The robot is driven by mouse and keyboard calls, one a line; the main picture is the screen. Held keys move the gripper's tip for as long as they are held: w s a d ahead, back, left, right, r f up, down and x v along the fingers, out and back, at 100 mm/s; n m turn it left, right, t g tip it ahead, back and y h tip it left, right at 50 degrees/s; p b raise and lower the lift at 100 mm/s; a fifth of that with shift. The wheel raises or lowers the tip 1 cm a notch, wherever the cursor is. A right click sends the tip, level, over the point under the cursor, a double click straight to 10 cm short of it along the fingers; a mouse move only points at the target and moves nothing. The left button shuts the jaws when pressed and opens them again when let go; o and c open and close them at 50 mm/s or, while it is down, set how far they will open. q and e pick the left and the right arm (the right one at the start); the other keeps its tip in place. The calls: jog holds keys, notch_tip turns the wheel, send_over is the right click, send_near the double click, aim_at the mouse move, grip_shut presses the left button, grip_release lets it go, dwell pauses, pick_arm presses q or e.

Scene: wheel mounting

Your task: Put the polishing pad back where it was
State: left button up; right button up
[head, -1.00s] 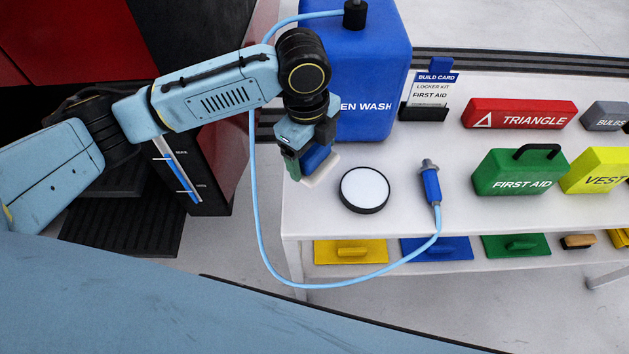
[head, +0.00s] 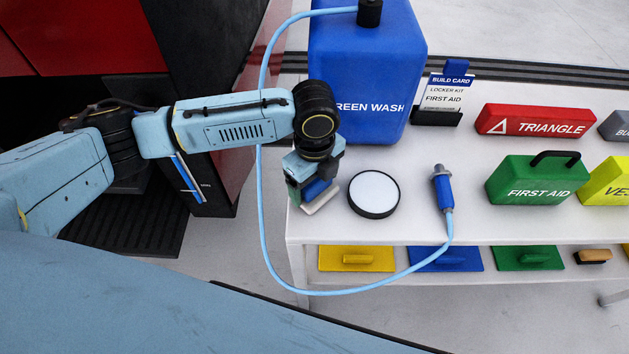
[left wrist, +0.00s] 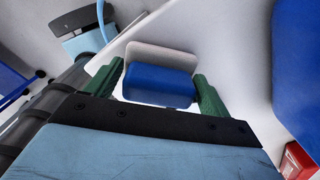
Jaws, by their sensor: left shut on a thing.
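My left gripper (head: 313,190) is shut on the polishing pad, a blue block with a white face. The pad (head: 321,199) is at the front left corner of the white table, left of a round white disc with a black rim (head: 374,194). In the left wrist view the pad's blue body (left wrist: 158,85) sits between the two green fingers (left wrist: 157,88), with its white part showing beyond and below. I cannot tell whether the pad touches the table. My right gripper is not in view.
A blue GREEN WASH container (head: 365,75) stands behind, its light blue hose (head: 262,200) looping past the gripper to a blue nozzle (head: 443,190). The green first aid case (head: 538,180) and red triangle box (head: 535,121) stand right. Yellow (head: 357,258), blue and green handled plates lie on the lower shelf.

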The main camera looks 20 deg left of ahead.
pick_arm(q)
jog(key=shift+f, duration=0.1)
jog(key=o, duration=0.7)
jog(key=shift+o, duration=0.9)
jog(key=shift+r, duration=0.55)
notch_tip(320, 180, up, 7)
jog(key=shift+f+p, duration=0.1)
jog(key=shift+p, duration=0.95)
notch_tip(320, 180, up, 4)
jog(key=shift+f+p, duration=0.2)
jog(key=shift+p, duration=0.15)
jog(key=shift+r, duration=0.35)
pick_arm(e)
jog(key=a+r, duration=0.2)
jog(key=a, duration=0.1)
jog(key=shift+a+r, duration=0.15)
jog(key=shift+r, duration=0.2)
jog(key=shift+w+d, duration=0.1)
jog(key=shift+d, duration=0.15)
